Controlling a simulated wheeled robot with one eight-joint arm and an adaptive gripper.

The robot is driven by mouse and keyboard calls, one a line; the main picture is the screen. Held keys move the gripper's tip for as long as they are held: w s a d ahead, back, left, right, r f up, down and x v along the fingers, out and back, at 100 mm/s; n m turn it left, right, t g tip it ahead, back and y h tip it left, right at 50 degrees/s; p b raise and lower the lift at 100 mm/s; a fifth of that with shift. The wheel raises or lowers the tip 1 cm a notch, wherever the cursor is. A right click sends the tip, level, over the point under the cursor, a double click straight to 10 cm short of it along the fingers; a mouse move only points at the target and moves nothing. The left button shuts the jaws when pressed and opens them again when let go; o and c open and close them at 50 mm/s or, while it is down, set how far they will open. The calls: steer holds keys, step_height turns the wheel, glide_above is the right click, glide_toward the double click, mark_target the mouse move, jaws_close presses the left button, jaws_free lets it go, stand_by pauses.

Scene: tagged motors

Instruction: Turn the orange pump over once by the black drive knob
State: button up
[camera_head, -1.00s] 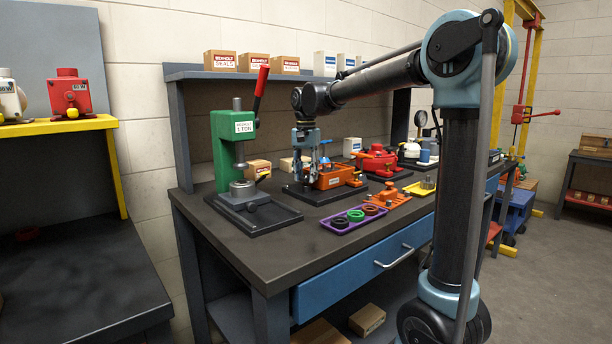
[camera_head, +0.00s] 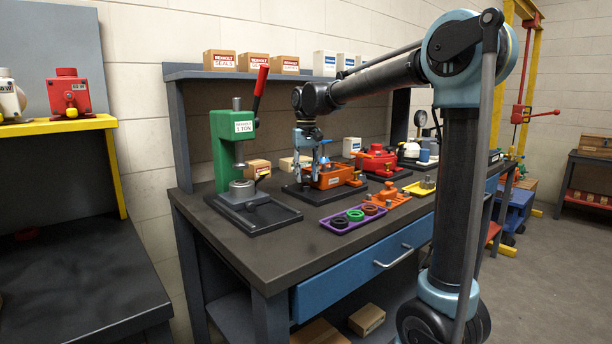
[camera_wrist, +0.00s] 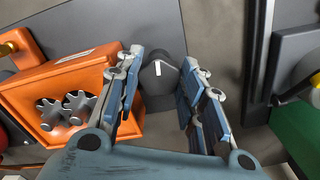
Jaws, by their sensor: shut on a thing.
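The orange pump (camera_head: 338,178) stands on a dark plate on the bench; in the wrist view its orange housing (camera_wrist: 68,64) is at the left, with two grey gears (camera_wrist: 66,107) in an open recess. The black drive knob (camera_wrist: 163,84) with a white mark is at the top centre of the wrist view. My gripper (camera_wrist: 161,76) points down beside the pump, with one blue finger on each side of the knob, and is shut on it. In the head view my gripper (camera_head: 310,178) hides the knob.
A green press (camera_head: 226,150) with a red lever stands to the left. A red pump (camera_head: 376,160) is behind to the right. The bench's front left (camera_head: 262,252) is clear.

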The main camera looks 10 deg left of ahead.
mark_target(307, 176)
steer(key=shift+w+d+n, duration=0.1)
steer(key=shift+n, duration=1.8)
steer(key=o, duration=1.1)
steer(key=shift+r, duration=0.1)
steer(key=shift+r, duration=3.85)
